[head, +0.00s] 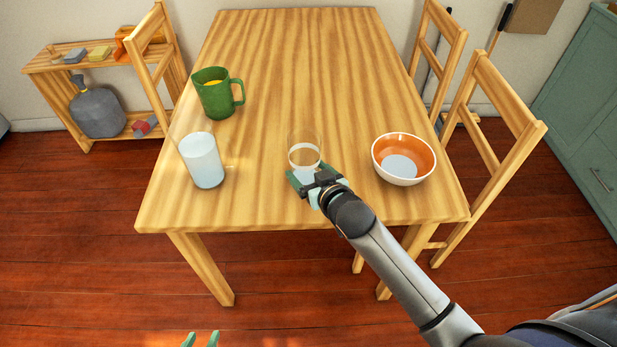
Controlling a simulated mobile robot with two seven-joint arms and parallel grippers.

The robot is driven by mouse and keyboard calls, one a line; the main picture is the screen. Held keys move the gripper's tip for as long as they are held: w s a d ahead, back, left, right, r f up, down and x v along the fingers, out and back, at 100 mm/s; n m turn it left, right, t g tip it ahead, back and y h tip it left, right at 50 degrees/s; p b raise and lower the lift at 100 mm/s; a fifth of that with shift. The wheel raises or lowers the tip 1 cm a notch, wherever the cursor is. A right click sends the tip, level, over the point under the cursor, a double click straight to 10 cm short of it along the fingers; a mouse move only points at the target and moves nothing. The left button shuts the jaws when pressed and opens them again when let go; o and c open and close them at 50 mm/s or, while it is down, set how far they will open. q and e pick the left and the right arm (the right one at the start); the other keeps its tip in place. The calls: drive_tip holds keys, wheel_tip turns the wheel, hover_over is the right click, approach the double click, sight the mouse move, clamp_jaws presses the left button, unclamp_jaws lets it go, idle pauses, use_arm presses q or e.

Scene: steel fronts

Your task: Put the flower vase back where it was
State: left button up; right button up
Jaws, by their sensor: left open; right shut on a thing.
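My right gripper (314,183) is at the near part of the wooden table (290,60), shut on a clear glass vessel (304,150). The vessel is upright and looks partly filled; its lower part is hidden by the gripper. I cannot tell whether it touches the tabletop. No flowers show in it, and I cannot tell for sure which vessel is the flower vase. My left gripper (200,341) is open and empty at the bottom edge, below the table's near edge; only its fingertips show.
A tall glass with whitish contents (203,163) and a green jug (216,95) stand on the left. An orange-and-white bowl (403,160) is right of my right gripper. The table's middle and far part are clear. Chairs (497,130) flank it; a low shelf (90,62) stands left.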

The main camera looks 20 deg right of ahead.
drive_tip(key=shift+f+b, duration=0.45)
drive_tip(key=shift+f, duration=0.25)
drive_tip(key=shift+r, duration=0.15)
drive_tip(key=o, duration=1.3)
drive_tip(key=shift+f, duration=0.25)
drive_tip(key=shift+o, duration=1)
use_arm(q)
drive_tip(key=shift+w+d+f, duration=0.25)
drive_tip(key=shift+w+d, duration=0.4)
drive_tip(key=shift+d, duration=0.05)
